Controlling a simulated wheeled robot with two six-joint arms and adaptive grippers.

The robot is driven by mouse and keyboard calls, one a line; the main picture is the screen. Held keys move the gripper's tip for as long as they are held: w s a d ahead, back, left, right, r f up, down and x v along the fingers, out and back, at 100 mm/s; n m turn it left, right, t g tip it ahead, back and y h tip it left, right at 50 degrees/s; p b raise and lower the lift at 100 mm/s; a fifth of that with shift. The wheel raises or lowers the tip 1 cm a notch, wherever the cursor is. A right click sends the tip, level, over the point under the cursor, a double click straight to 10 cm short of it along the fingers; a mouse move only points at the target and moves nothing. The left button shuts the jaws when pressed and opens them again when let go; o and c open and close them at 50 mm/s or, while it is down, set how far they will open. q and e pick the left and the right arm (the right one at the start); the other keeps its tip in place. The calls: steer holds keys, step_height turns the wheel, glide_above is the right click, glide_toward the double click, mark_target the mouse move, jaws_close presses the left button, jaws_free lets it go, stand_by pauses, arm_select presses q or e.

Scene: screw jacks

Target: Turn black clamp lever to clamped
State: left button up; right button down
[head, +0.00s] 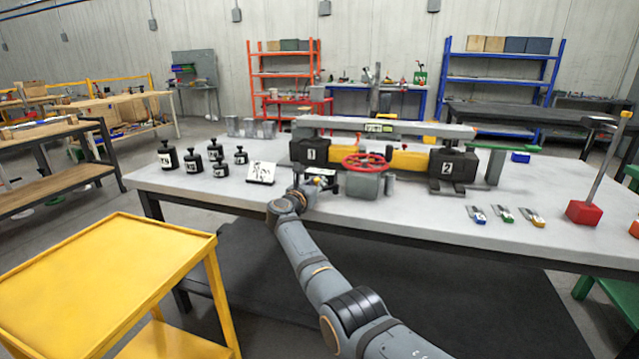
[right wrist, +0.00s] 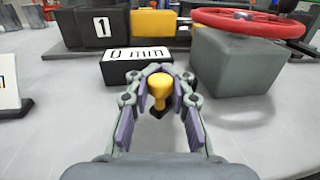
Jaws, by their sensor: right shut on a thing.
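My right gripper (right wrist: 160,85) is shut on a small yellow knob (right wrist: 159,90). A dark piece (right wrist: 158,113) shows just under the knob; I cannot tell whether it is part of the black clamp lever, and no other clear lever shows. In the head view the right gripper (head: 314,186) is small, at the front of the jack assembly, left of the red handwheel (head: 366,162). The red handwheel also shows in the right wrist view (right wrist: 248,22), above a grey housing (right wrist: 236,70). A black block labelled "0 mm" (right wrist: 137,63) stands just behind the fingers. My left gripper is not in view.
Black blocks 1 (head: 310,153) and 2 (head: 450,165) flank the yellow beam (head: 408,161). Several black weights (head: 192,161) and a white card (head: 261,172) are at the left. A red block with a rod (head: 584,213) is at the right. The front of the grey table (head: 400,222) is mostly clear.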

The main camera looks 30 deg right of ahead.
steer(key=shift+w+a+f, duration=0.1)
steer(key=shift+w+a, duration=0.05)
steer(key=shift+a, duration=0.2)
stand_by(2.4)
steer(key=c, duration=1.8)
jaws_free()
steer(key=o, duration=0.6)
steer(key=shift+w+a, duration=0.1)
steer(key=shift+a, duration=0.15)
steer(key=shift+d, duration=0.15)
